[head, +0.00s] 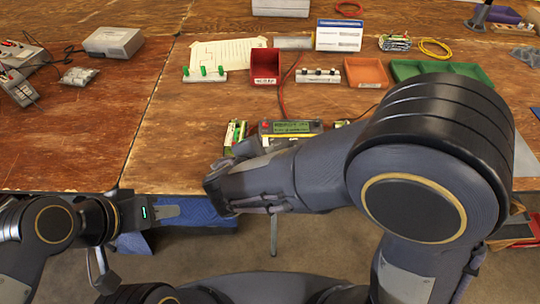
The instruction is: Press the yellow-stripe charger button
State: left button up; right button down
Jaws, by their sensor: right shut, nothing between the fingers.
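A charger (291,127) with a lit green display and a red spot on its left end sits near the table's front edge. Its lower front is hidden behind my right arm. I cannot make out a yellow-stripe button. My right gripper (246,147) is shut and empty, just in front of the charger's left side. It is mostly covered by its own wrist, and I cannot tell whether it touches the charger. My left gripper (165,211) is in front of the table edge, away from the charger; its jaw opening is unclear.
Green-and-white battery-like packs (235,132) flank the charger. Behind are a red bin (265,66), an orange tray (366,72), a green tray (440,70), a strip with green knobs (204,74) and a paper sheet (228,52). The table's left front (70,150) is clear.

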dwell(0.3)
jog(key=shift+w+f+b, duration=0.1)
jog(key=shift+f+b, duration=0.3)
jog(key=shift+b, duration=0.15)
jog(key=shift+f+b, duration=0.4)
dwell(0.5)
jog(key=shift+r, duration=0.1)
jog(key=shift+r+p, duration=0.5)
jog(key=shift+r, duration=0.2)
jog(key=shift+r, duration=0.1)
jog(key=r+p, duration=0.1)
jog(key=r, duration=0.1)
jog(key=s+r+p, duration=0.1)
jog(key=r+p, duration=0.1)
jog(key=shift+r+p, duration=0.3)
jog(key=shift+r, duration=0.05)
